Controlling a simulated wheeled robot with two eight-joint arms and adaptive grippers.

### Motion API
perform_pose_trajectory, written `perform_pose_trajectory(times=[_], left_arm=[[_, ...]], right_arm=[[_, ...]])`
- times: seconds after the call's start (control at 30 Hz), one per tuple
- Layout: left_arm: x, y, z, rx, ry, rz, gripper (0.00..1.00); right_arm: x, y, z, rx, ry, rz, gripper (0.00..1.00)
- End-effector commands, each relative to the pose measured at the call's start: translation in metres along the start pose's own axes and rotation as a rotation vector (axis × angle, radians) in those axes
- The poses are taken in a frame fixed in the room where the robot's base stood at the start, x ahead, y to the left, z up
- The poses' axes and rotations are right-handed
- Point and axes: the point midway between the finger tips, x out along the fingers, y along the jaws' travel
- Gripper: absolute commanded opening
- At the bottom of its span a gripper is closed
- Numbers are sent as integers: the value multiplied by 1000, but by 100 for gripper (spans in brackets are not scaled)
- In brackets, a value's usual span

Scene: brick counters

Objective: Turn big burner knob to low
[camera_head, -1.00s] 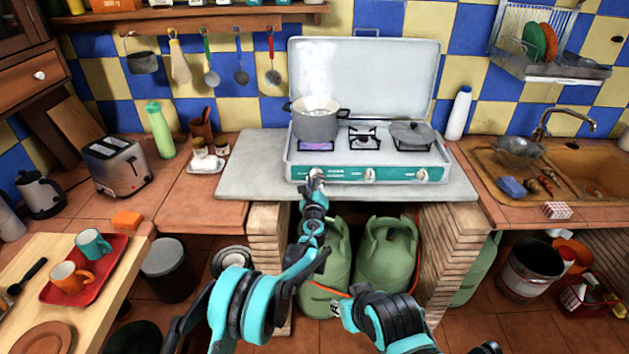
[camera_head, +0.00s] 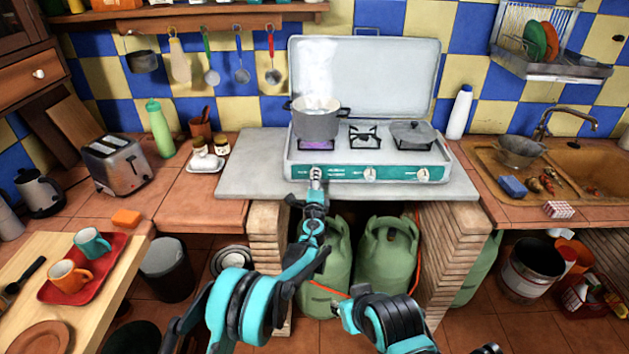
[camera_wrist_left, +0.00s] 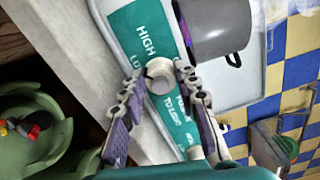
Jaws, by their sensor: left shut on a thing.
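The teal-fronted stove (camera_head: 340,173) stands on a grey slab, with a row of knobs along its front. My left gripper (camera_head: 316,174) is at the leftmost knob, below the burner with the steaming pot (camera_head: 316,124). In the left wrist view its two fingers (camera_wrist_left: 162,84) are shut on either side of the round pale knob (camera_wrist_left: 160,72). The panel beside it reads "HIGH", part of "LO" and "TO LIGHT". I cannot make out where the knob points. A purple flame (camera_head: 316,144) shows under the pot.
Green gas bottles (camera_head: 387,253) stand under the slab. A white bottle (camera_head: 459,112) is right of the stove, a toaster (camera_head: 117,163) left. The slab in front of the stove is mostly clear.

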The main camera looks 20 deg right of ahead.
Motion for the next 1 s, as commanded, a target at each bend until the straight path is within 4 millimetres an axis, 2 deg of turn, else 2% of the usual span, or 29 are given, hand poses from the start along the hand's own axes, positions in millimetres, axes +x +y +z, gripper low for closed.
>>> perform_pose_trajectory(times=[0.2,0.5,1.0], left_arm=[[0,1,0,-192,0,0,2],[0,2,0,-392,0,0,2],[0,2,0,-502,0,0,2]], right_arm=[[2,0,1,0,0,0,30],[3,0,2,0,0,0,30],[4,0,3,0,0,0,30]])
